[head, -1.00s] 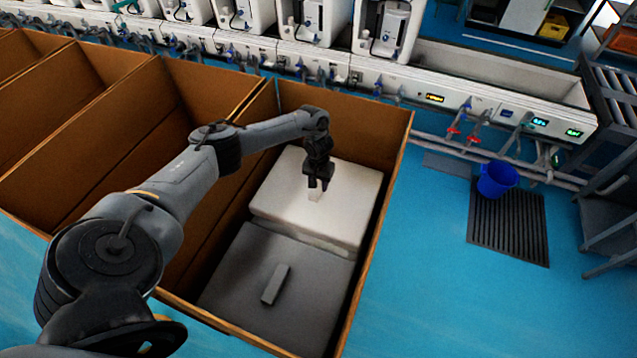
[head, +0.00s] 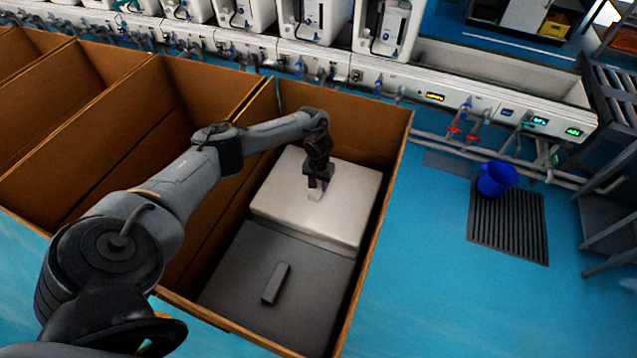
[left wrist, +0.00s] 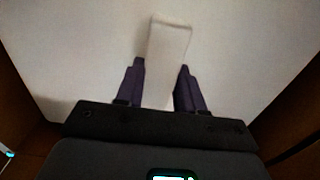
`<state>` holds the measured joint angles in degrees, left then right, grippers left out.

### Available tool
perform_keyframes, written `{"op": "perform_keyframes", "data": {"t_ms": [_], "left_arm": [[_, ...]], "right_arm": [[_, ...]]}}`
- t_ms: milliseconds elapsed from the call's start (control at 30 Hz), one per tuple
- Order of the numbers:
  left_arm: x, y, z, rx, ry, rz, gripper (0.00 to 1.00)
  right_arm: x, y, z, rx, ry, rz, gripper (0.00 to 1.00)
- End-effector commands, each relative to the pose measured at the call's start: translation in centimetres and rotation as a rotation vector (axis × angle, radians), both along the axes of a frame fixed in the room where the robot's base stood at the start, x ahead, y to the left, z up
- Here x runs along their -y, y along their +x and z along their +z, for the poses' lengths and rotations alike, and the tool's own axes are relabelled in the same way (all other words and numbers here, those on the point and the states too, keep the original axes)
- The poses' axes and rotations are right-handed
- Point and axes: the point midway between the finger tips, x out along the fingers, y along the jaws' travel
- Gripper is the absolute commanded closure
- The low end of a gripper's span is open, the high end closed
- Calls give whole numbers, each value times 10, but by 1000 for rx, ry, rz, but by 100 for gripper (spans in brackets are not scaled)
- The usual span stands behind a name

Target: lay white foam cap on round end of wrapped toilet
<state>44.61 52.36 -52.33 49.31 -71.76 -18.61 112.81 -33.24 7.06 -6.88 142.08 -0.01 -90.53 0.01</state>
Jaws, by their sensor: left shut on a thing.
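The white foam cap (head: 345,205) lies inside the right-hand cardboard box, toward its far end. It also fills most of the left wrist view (left wrist: 75,60). My left gripper (head: 317,190) points down over the cap and is shut on the cap's raised white grip block (left wrist: 168,42). In the left wrist view the fingers (left wrist: 160,85) stand on both sides of that block. A grey foam piece (head: 245,265) with its own raised block lies at the near end of the box. The wrapped toilet is hidden beneath these pieces. My right gripper is not in view.
The open cardboard box (head: 385,190) has tall walls close around the foam. More open boxes (head: 90,110) stand to the left. A white test line with taps (head: 440,98) runs behind. A blue bucket (head: 496,179) stands on a dark floor grate at right.

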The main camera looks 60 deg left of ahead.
Motion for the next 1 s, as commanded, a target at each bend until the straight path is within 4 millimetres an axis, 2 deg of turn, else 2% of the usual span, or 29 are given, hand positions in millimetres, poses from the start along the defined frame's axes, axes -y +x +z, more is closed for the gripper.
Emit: {"op": "perform_keyframes", "data": {"t_ms": [33,200,567,733,1000], "left_arm": [[0,0,0,1,0,0,58],[0,0,0,1,1,0,33],[0,0,4,1,-1,-1,33],[0,0,23,1,0,0,33],[0,1,70,2,0,-2,33]], "right_arm": [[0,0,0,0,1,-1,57],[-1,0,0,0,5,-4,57],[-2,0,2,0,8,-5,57],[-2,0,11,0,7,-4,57],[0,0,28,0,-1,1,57]]}}
